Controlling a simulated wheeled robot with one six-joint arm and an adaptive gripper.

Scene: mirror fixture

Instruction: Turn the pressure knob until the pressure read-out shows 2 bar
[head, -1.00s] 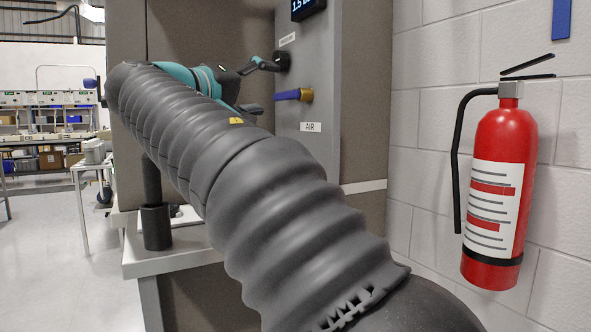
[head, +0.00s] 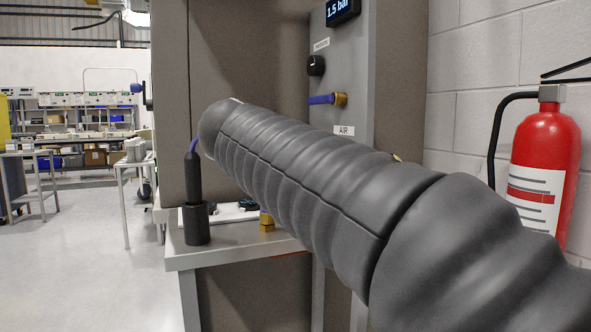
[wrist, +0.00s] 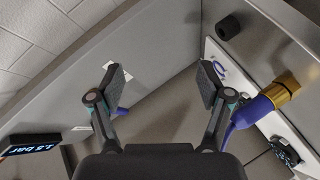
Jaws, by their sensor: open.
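The pressure knob (head: 316,65) is a small black knob on the grey panel, under a white label in the head view. The read-out (head: 341,10) above it shows 1.5 bar; it also appears at lower left in the wrist view (wrist: 30,145). My gripper (wrist: 160,85) is open in the wrist view, with nothing between its fingers. It is apart from the knob. In the head view the gripper is hidden behind my arm. I cannot make out the knob in the wrist view; the left finger's linkage may cover it.
A blue-handled valve (head: 322,99) sits below the knob, above the AIR label (head: 344,131). A black cup (head: 196,224) stands at the bench's left corner. A red fire extinguisher (head: 545,150) hangs on the right wall. Open floor (head: 95,270) lies to the left.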

